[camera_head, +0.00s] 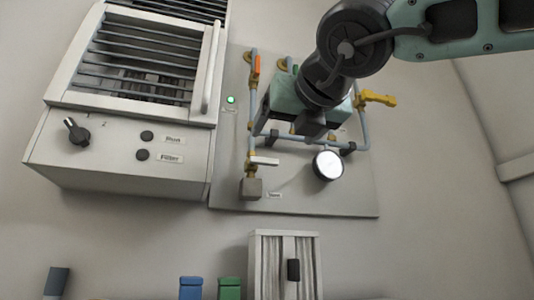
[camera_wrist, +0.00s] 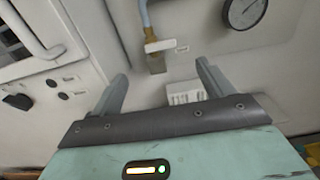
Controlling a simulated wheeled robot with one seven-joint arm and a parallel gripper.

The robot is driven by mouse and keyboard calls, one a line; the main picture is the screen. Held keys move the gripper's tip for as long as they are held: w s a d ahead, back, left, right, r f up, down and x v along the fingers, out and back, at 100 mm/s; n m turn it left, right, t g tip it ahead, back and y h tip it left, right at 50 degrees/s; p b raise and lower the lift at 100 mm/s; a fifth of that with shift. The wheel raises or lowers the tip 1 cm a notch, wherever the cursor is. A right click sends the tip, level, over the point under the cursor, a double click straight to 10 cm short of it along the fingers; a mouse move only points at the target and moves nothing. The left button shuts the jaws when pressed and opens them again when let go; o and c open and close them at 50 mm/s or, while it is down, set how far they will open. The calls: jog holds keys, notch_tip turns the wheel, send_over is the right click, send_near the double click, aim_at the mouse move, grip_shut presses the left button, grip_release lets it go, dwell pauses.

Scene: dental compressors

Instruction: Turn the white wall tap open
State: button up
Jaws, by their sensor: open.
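The white wall tap (camera_head: 264,161) sits low on the left pipe of the wall panel, its handle lying roughly level. In the wrist view the white tap (camera_wrist: 160,46) is at the top middle, beyond the fingertips and apart from them. My gripper (camera_wrist: 162,70) is open and empty, one finger on each side of the view. In the head view my wrist and gripper cover the upper middle of the panel, and the fingertips are hard to make out there.
An orange tap (camera_head: 257,66) and a yellow tap (camera_head: 378,98) are on the panel. A round gauge (camera_head: 327,166) is right of the white tap. A compressor cabinet (camera_head: 120,150) with a knob stands at left. A small cabinet (camera_head: 285,262) and blue and green items (camera_head: 191,289) are below.

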aim_at(265, 159)
jog(key=p+x, duration=0.1)
jog(key=x, duration=1)
jog(key=shift+w+p, duration=0.15)
jog(key=shift+p, duration=0.25)
jog(key=shift+c, duration=0.3)
jog(key=c, duration=0.9)
